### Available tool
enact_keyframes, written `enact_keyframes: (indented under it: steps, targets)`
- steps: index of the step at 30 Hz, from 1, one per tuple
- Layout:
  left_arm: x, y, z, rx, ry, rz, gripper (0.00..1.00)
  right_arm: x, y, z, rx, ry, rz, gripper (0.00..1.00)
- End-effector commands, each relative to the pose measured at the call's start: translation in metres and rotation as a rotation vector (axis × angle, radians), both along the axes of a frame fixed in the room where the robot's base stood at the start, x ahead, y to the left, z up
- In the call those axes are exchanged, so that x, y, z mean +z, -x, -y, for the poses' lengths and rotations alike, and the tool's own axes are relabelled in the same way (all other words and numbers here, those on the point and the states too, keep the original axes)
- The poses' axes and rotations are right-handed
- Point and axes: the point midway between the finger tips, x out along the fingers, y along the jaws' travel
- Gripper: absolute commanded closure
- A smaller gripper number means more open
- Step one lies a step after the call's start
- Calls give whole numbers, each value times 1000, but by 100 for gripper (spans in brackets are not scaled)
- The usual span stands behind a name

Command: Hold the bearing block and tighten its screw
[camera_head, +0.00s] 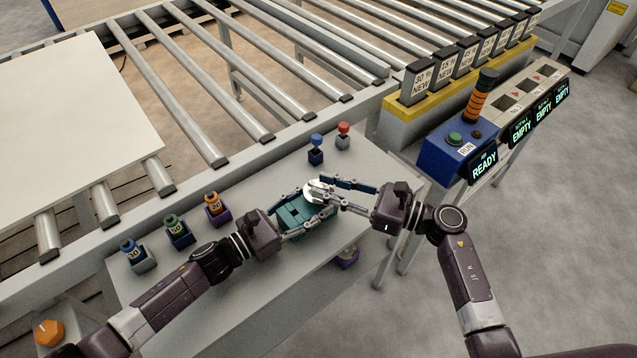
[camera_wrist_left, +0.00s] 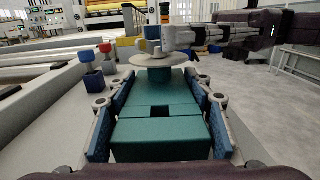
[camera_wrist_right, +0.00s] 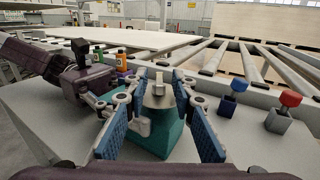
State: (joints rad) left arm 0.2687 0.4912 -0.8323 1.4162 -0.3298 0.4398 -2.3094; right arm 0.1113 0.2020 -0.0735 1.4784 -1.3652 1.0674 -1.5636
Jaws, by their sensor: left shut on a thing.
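The teal bearing block (camera_head: 291,217) sits on the grey bench; it fills the middle of the left wrist view (camera_wrist_left: 160,130). My left gripper (camera_head: 294,222) is shut on it, one finger along each side. A pale round disc (camera_wrist_left: 158,59), seemingly the screw's head, is on top of the block's far end. In the right wrist view a small silver upright piece (camera_wrist_right: 158,88) stands on it. My right gripper (camera_head: 325,189) is at this head from the right, its fingers spread on either side. Whether a fingertip touches it is hard to tell.
Orange, green and blue-topped numbered pieces (camera_head: 178,231) stand on the bench at left. Blue-knobbed (camera_head: 316,150) and red-knobbed (camera_head: 343,136) pieces stand behind the block. A roller conveyor (camera_head: 215,90) runs along the back. A blue RUN box (camera_head: 455,150) with a "READY" display is at right.

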Motion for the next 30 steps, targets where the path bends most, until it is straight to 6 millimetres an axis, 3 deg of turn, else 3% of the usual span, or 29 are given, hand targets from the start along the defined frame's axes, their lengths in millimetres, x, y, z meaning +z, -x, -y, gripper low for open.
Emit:
enact_keyframes:
  steps: [6,15,22,30]
  targets:
    - [0,0,0,0,1,1,100,0,-9,-19,1,0,-1,76]
    - [0,0,0,0,1,1,100,-1,-10,-21,1,1,0,76]
    - [0,0,0,0,1,1,100,0,-10,-21,1,1,0,99]
    - [0,0,0,0,1,1,100,-1,-10,-21,-7,1,0,100]
